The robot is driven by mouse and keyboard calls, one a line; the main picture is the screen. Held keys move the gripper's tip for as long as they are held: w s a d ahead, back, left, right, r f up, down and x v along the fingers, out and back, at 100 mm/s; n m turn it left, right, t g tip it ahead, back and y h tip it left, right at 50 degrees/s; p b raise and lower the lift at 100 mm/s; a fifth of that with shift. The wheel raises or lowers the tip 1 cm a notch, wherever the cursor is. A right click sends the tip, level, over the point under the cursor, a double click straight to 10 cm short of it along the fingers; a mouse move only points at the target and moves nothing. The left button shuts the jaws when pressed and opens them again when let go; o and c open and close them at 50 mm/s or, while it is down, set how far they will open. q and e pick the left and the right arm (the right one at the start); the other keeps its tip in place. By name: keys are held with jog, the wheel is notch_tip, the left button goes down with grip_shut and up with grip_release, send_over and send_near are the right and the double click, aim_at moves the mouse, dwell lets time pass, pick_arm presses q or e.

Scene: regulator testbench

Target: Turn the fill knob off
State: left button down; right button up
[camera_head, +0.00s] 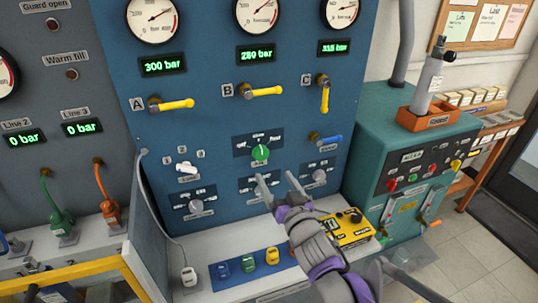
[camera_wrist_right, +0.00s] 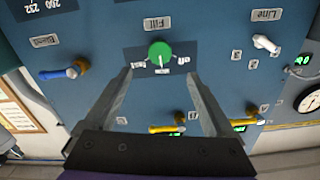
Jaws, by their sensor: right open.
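The fill knob (camera_head: 260,153) is a round green knob on the blue panel, below the middle gauge. It shows upside down in the right wrist view (camera_wrist_right: 159,54), under the inverted "Fill" label. Its white pointer mark seems to face the middle label, with "Off" to one side. My right gripper (camera_head: 277,181) is open and empty, just below the knob in the head view. In the wrist view its two fingers (camera_wrist_right: 158,76) spread to either side of the knob, apart from it. My left gripper is not in view.
A white Line knob (camera_head: 186,168), grey knobs (camera_head: 196,205) and a blue lever (camera_head: 325,139) surround the fill knob. Yellow levers (camera_head: 262,91) sit above. A yellow box (camera_head: 350,228) and colored buttons (camera_head: 247,263) are on the ledge below.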

aim_at(262, 155)
jog(key=p+x, duration=0.1)
jog(key=x, duration=0.9)
jog(key=c, duration=1.4)
